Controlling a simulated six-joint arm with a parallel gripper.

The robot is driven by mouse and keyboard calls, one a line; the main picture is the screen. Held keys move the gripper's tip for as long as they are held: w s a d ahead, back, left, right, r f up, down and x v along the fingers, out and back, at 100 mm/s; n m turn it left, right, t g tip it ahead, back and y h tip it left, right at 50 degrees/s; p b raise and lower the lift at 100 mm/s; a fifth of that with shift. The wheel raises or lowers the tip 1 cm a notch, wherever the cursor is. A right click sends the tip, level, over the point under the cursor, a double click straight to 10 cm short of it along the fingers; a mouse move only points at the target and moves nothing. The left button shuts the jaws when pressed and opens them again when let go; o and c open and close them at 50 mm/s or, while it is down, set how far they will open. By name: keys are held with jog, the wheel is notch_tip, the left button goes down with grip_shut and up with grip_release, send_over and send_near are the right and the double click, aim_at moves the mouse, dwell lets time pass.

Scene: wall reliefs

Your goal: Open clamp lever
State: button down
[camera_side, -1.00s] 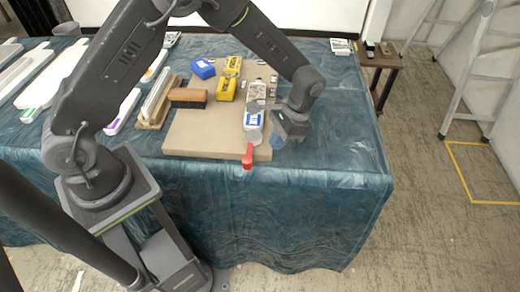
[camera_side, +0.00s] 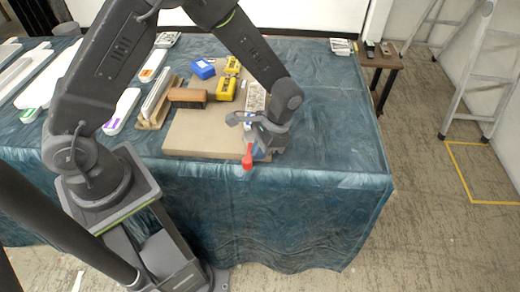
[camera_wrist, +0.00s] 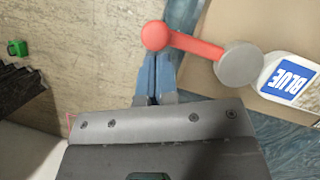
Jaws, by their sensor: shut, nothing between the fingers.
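The clamp lever (camera_wrist: 196,46) is a red arm with a round red knob (camera_wrist: 155,36) at one end and a grey round pivot (camera_wrist: 240,65) at the other. In the side view the red lever (camera_side: 248,160) hangs over the front edge of the board. My gripper (camera_wrist: 156,72) has blue fingers held together with nothing between them. Its fingertips lie beside the knob in the wrist view; I cannot tell whether they touch it. In the side view my gripper (camera_side: 258,151) is just right of the lever and partly hides the clamp's base.
The blue-covered table (camera_side: 330,130) is clear to the right.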

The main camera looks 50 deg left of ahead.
jog(key=shift+s+a+m+y, duration=0.35)
jog(key=shift+s+m, duration=0.3)
jog(key=shift+m, duration=0.35)
jog(key=shift+s+a+m+t+y, duration=0.15)
jog(key=shift+s+a+m+y, duration=0.15)
jog(key=shift+m, duration=0.25)
jog(key=shift+s+a+m+t+y, duration=0.15)
jog(key=shift+s+m, duration=0.2)
jog(key=shift+m, duration=0.2)
jog(key=s+a+m, duration=0.1)
jog(key=m, duration=0.1)
jog(key=s+a+m+t+y, duration=0.1)
jog(key=m, duration=0.1)
jog(key=shift+a+m, duration=0.1)
jog(key=shift+m, duration=0.2)
jog(key=a+m+t, duration=0.1)
jog(key=m, duration=0.1)
jog(key=a+m+t, duration=0.1)
jog(key=a+m, duration=0.1)
jog(key=shift+s+y, duration=0.3)
jog(key=shift+s, duration=0.1)
jog(key=shift+w+a+m+t, duration=0.1)
jog(key=shift+a+m+t, duration=0.4)
jog(key=shift+m, duration=0.55)
jog(key=shift+a+m+t, duration=0.3)
jog(key=shift+a+m, duration=0.4)
jog(key=shift+m, duration=0.35)
